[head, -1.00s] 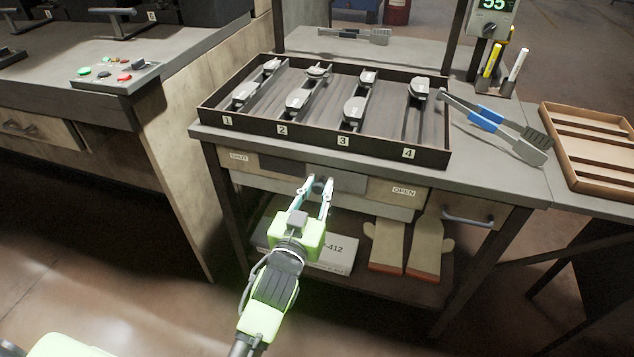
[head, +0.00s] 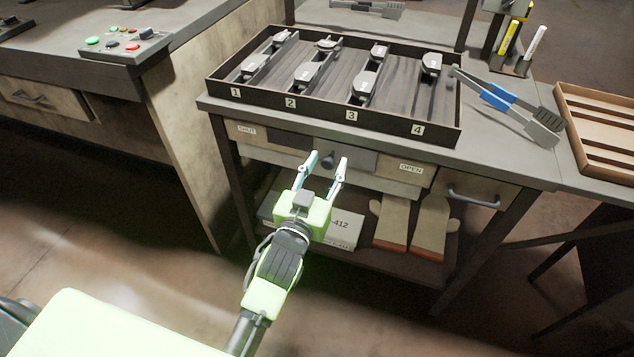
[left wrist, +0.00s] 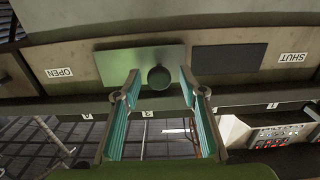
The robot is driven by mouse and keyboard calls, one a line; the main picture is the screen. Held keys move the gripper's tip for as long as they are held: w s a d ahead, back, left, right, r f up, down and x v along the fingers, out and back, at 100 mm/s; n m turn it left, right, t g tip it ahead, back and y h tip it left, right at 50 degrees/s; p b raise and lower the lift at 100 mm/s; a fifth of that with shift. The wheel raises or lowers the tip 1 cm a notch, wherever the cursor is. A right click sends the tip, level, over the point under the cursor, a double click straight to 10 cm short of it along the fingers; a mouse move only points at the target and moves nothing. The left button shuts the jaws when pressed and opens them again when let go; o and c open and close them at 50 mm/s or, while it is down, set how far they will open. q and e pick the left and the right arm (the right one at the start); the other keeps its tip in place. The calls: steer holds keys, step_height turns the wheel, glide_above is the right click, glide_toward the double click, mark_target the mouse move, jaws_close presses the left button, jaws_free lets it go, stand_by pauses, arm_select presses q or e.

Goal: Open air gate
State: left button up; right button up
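The air gate is a grey metal plate (head: 358,161) with a dark round knob (head: 329,160), on the front of the bench under the tray. The plate lies next to the OPEN label (head: 411,169); a dark rectangle (head: 289,142) lies between it and the SHUT label (head: 246,130). My left gripper (head: 328,160) is open and empty, its fingers on either side of the knob and apart from it. The upside-down left wrist view shows the plate (left wrist: 120,68) and the knob (left wrist: 159,77) between the spread fingers. My right gripper is not in view.
A dark tray (head: 325,118) with brake shoes stands on the bench above. Tongs (head: 508,102) lie at its right. A drawer handle (head: 473,197) sticks out right of the gate. Gloves (head: 428,226) and a box are below. The floor in front is clear.

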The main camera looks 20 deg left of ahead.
arm_select(q)
steer(key=s, duration=1)
steer(key=shift+s+a, duration=0.2)
steer(key=shift+s, duration=0.2)
steer(key=s+a+f+g, duration=0.15)
steer(key=f+g, duration=0.25)
steer(key=f, duration=0.6)
steer(key=s+f+g, duration=0.3)
steer(key=f, duration=0.8)
steer(key=s+a+f+m+g+p, duration=0.3)
steer(key=s+f+g+p, duration=0.65)
steer(key=s+f, duration=1.1)
steer(key=s+a+n+p, duration=0.1)
steer(key=s+a+p, duration=0.2)
steer(key=s+p, duration=0.5)
steer(key=s, duration=0.6)
steer(key=shift+a+y, duration=0.3)
steer(key=shift+a, duration=0.1)
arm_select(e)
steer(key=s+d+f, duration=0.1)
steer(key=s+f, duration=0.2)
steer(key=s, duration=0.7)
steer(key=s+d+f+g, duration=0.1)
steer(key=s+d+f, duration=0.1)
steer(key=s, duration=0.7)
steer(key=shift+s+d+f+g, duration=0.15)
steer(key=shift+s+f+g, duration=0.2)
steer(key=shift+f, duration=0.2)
